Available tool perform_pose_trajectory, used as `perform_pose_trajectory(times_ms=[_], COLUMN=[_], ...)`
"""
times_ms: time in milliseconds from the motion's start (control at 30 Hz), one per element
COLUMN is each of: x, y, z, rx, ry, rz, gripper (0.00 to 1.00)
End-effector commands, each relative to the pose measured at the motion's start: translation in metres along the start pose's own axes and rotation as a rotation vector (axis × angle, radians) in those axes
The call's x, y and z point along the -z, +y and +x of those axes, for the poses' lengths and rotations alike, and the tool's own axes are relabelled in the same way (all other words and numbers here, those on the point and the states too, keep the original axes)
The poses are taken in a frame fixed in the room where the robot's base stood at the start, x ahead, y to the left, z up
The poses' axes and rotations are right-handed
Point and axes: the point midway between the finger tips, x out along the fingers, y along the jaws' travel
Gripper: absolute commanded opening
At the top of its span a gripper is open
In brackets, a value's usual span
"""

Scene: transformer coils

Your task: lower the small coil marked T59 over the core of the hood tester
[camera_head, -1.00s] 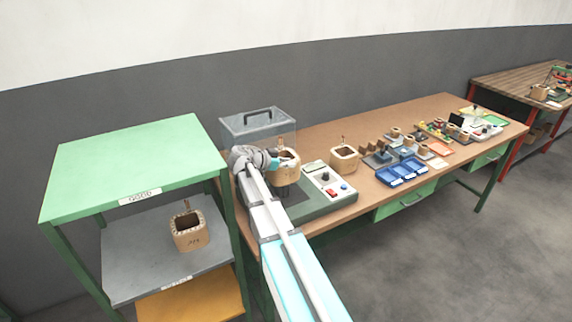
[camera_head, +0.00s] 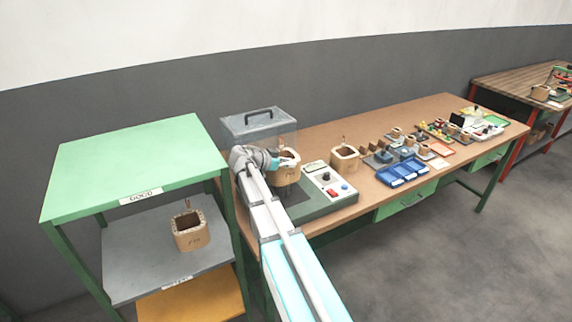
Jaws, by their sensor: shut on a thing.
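The hood tester (camera_head: 318,207) stands at the left end of the long bench, with its clear hood (camera_head: 262,123) raised behind. My gripper (camera_head: 277,162) is shut on a tan coil (camera_head: 286,174) and holds it over the tester's left part. I cannot read a mark on this coil. The tester's core is hidden behind the coil and my arm. I cannot tell whether the coil is around the core or above it.
Another coil (camera_head: 344,158) stands on the bench right of the tester. Blue bins (camera_head: 401,173) and several small parts lie farther right. A shelf rack (camera_head: 130,165) stands close on the left, with a coil (camera_head: 190,232) on its grey middle shelf.

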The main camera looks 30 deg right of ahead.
Motion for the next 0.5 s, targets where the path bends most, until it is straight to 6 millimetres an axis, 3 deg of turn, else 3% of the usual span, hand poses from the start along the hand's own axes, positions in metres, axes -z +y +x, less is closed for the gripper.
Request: perform_pose_trajectory(times_ms=[500], x=[-0.0084], y=[0.0002], z=[0.0043], rx=[-0.001], ry=[0.002], rz=[0.001], gripper=[0.0])
